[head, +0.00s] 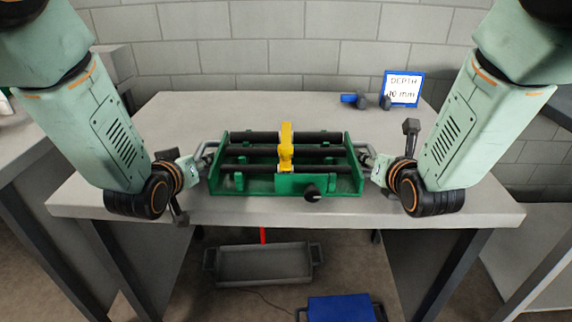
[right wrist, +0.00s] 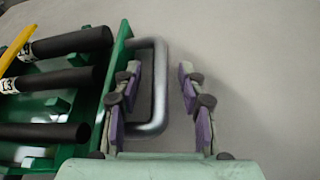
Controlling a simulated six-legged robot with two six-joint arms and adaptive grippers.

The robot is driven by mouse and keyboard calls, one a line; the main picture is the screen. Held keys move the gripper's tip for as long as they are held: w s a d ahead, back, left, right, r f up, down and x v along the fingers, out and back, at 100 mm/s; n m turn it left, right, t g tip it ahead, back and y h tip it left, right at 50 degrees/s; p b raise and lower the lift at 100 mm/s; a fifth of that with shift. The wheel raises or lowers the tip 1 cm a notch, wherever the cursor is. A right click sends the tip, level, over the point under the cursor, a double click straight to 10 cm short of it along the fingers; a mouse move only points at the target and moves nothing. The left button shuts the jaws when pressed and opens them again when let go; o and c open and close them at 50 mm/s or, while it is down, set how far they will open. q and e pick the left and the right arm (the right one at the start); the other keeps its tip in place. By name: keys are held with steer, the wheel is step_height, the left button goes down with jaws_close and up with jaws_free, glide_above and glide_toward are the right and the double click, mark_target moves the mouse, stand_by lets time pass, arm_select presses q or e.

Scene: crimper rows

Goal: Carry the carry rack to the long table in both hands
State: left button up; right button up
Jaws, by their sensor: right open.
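The green carry rack (head: 225,185) sits level on a grey table (head: 440,205) in the head view, with a grey metal handle at each end. It holds several dark rods and a yellow piece (head: 286,148) across its middle. My left gripper (head: 196,165) is at the rack's left handle; its fingers are too small to judge. My right gripper (head: 374,166) is at the right handle. In the right wrist view the right gripper (right wrist: 163,105) is open, with the outer bar of the right handle (right wrist: 160,85) between its fingers. Whether the fingers touch the bar I cannot tell.
A blue-framed sign reading "DEPTH 10 mm" (head: 402,89) stands at the table's back right, beside a blue and dark tool (head: 355,100). Below the front edge are a grey tray (head: 264,264) and a blue item (head: 340,309). The table's back left is clear.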

arm_select(q)
jaws_close()
arm_select(e)
jaws_close()
stand_by(0.5)
arm_select(q)
steer(key=shift+w+r, duration=0.15)
steer(key=shift+w, duration=0.05)
arm_select(e)
steer(key=shift+w+r, duration=0.15)
